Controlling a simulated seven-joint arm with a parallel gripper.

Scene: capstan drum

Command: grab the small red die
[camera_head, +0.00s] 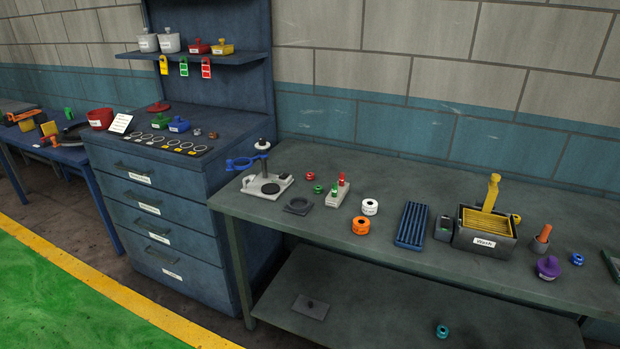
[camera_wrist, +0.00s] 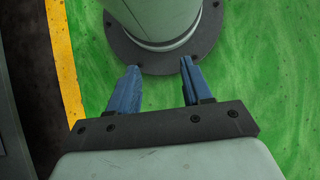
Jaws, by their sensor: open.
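A small red ring-like piece (camera_head: 310,176), which looks like the small red die, sits on the grey workbench (camera_head: 400,178) toward its left part in the head view. A small green piece (camera_head: 318,189) lies just in front of it. A light block (camera_head: 338,194) with red and green tops stands close to its right. My gripper (camera_wrist: 160,70) shows only in the wrist view, with its two blue fingers apart and nothing between them. It is over the green floor by my own base, away from the bench. The red piece is not in the wrist view.
A white-based fixture with a blue handle (camera_head: 243,162) stands left of the red piece, with a dark square plate (camera_head: 298,205) in front. White (camera_head: 370,207) and orange (camera_head: 361,225) rings lie to the right. A blue drawer cabinet (camera_head: 165,215) rises left of the bench.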

